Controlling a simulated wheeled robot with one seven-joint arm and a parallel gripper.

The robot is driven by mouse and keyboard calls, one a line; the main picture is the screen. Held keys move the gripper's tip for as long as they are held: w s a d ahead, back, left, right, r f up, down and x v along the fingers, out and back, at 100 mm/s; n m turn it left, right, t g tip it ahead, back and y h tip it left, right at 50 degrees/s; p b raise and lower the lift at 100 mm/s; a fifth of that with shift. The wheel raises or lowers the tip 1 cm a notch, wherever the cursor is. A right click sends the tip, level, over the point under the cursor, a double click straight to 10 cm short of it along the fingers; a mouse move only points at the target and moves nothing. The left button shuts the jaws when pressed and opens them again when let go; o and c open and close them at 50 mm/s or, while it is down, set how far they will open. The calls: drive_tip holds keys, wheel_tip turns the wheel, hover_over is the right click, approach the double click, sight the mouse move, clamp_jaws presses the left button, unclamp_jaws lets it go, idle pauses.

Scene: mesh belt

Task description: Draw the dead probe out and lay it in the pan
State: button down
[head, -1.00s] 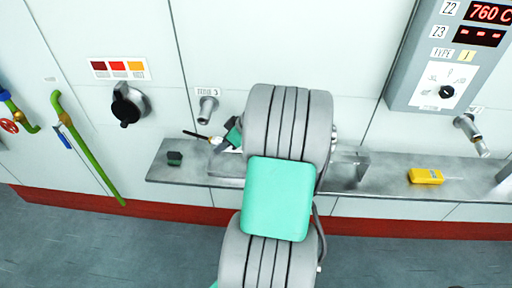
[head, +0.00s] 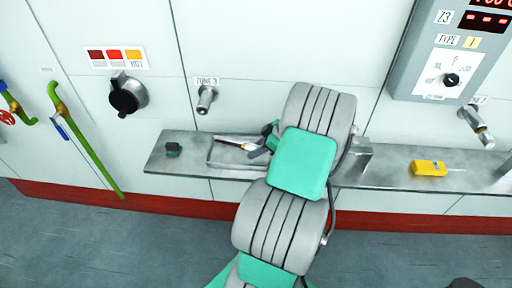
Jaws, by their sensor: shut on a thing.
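The probe (head: 232,143) is a thin dark stick with a pale end toward my gripper. It lies over the shallow grey metal pan (head: 211,156) on the shelf; whether it touches the pan floor I cannot tell. My gripper (head: 254,150) is shut on the probe's right end, at the pan's right part. My own arm hides most of the gripper and the pan's right side. The ZONE 3 port (head: 206,100) on the wall above has no probe seen in it.
The metal shelf (head: 390,173) runs along the wall. A dark green block (head: 173,149) is left of the pan, and a yellow meter (head: 428,168) lies to the right. A black knob (head: 128,94), a grey control box (head: 440,60) and another port (head: 477,125) are on the wall.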

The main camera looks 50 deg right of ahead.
drive_tip(key=c, duration=1)
unclamp_jaws()
drive_tip(key=shift+o, duration=0.2)
drive_tip(key=v, duration=0.7)
drive_tip(key=shift+s+r+b, duration=0.25)
drive_tip(key=shift+r+b, duration=0.05)
drive_tip(key=shift+b, duration=0.15)
drive_tip(key=shift+d, duration=0.15)
